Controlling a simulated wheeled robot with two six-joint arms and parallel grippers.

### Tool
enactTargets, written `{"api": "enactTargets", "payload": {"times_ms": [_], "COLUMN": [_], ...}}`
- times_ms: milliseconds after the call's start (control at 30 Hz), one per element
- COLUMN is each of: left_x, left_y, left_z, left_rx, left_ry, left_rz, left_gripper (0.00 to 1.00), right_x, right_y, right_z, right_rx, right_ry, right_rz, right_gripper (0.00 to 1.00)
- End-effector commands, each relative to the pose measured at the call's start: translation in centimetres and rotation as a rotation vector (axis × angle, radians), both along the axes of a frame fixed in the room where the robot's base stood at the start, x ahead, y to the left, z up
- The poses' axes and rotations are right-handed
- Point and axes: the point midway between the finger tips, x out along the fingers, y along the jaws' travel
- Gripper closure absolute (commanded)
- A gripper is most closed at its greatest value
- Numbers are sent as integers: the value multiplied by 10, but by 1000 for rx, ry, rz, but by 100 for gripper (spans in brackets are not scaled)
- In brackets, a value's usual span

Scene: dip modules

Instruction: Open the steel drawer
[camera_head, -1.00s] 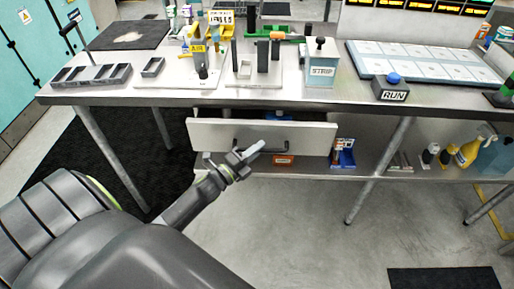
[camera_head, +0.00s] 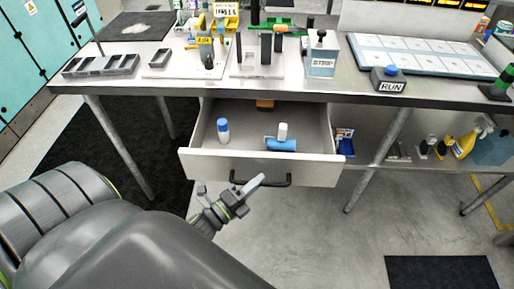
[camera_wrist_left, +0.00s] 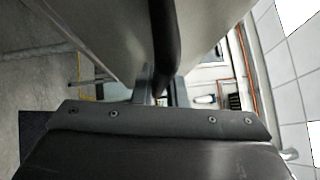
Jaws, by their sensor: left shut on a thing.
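The steel drawer (camera_head: 215,165) hangs under the workbench and stands pulled well out, its inside showing. Its dark bar handle (camera_head: 280,183) runs along the lower front. My left gripper (camera_head: 247,187) is at the handle, left of its middle, and is shut on it. In the left wrist view the dark handle bar (camera_wrist_left: 165,40) runs down between the two fingers (camera_wrist_left: 162,92). The exact contact is partly hidden. My right gripper is not in view.
In the drawer are a blue-and-white bottle (camera_head: 223,131), a blue cylinder (camera_head: 281,145) and an orange-brown item (camera_head: 265,104). The workbench (camera_head: 185,91) above holds trays, a STRIP box (camera_head: 321,60) and a RUN button box (camera_head: 391,82). A table leg (camera_head: 375,160) stands to the right.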

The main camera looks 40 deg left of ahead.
Motion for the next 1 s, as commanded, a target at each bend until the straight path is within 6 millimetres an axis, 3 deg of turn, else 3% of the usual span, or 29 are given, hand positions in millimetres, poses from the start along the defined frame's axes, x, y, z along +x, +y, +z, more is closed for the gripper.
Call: {"api": "enactTargets", "payload": {"times_ms": [233, 700, 733, 867, 1000], "left_x": [-14, -17, -17, -17, -16], "left_y": [-8, -10, -10, -10, -10], "left_z": [0, -1, -1, -1, -1], "left_rx": [0, 1, 0, 1, 1], "left_ry": [1, 2, 2, 2, 1], "left_rz": [1, 0, 0, 0, 0], "left_gripper": [100, 100, 85, 68, 66], "right_x": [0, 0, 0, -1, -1], "right_y": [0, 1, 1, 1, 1], "right_z": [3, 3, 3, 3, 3], "right_rx": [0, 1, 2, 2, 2], "right_ry": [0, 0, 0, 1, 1], "right_rz": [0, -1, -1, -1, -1], "right_gripper": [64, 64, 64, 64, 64]}}
